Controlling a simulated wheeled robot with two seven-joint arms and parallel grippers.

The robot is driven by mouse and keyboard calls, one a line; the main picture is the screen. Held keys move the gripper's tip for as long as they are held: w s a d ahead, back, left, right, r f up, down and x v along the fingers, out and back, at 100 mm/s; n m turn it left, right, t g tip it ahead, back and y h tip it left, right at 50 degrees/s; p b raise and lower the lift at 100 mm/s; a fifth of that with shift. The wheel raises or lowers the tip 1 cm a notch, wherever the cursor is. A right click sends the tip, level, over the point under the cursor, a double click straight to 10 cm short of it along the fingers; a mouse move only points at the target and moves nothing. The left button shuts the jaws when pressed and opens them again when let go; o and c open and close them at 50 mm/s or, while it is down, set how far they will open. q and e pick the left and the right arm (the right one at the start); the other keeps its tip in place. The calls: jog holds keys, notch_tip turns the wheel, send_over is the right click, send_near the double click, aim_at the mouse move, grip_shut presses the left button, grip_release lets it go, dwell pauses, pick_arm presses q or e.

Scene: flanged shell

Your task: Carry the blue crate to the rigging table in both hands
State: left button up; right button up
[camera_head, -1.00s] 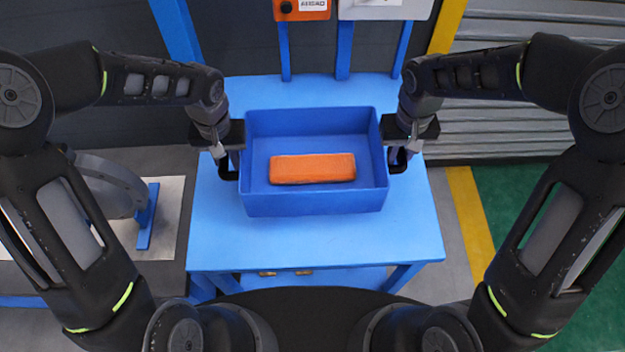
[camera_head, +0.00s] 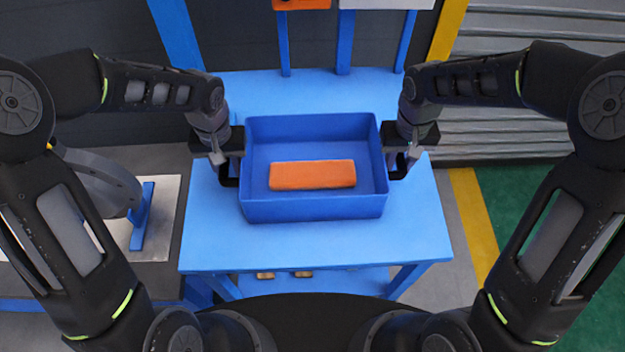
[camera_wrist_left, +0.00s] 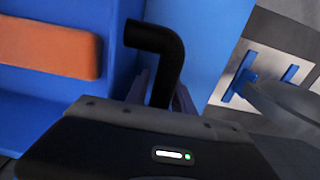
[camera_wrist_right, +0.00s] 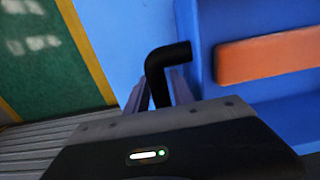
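The blue crate (camera_head: 315,208) is level over the blue table (camera_head: 312,245) in the head view, with an orange block (camera_head: 312,175) lying inside it. I cannot tell whether its underside touches the tabletop. My left gripper (camera_head: 229,168) is at the crate's left end, its fingers around a black bent handle (camera_wrist_left: 165,60). My right gripper (camera_head: 398,165) is at the right end, its fingers around the other black handle (camera_wrist_right: 160,75). Both look shut on the handles, though the finger contact is partly hidden by the handles and gripper bodies.
Bare tabletop shows in front of and behind the crate. Blue uprights carry an orange box (camera_head: 302,4) and a grey panel at the back. A grey rounded object with a blue foot (camera_head: 142,215) stands left of the table. A yellow floor stripe (camera_head: 473,220) runs at the right.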

pick_arm(q)
jog(key=shift+o, duration=1.2)
pick_arm(e)
jog(key=shift+o, duration=1.2)
pick_arm(q)
jog(key=shift+r, duration=0.1)
notch_tip(320, 180, up, 12)
jog(key=shift+f, duration=0.1)
pick_arm(e)
jog(key=shift+r, duration=0.1)
notch_tip(320, 180, up, 12)
jog(key=shift+f, duration=0.1)
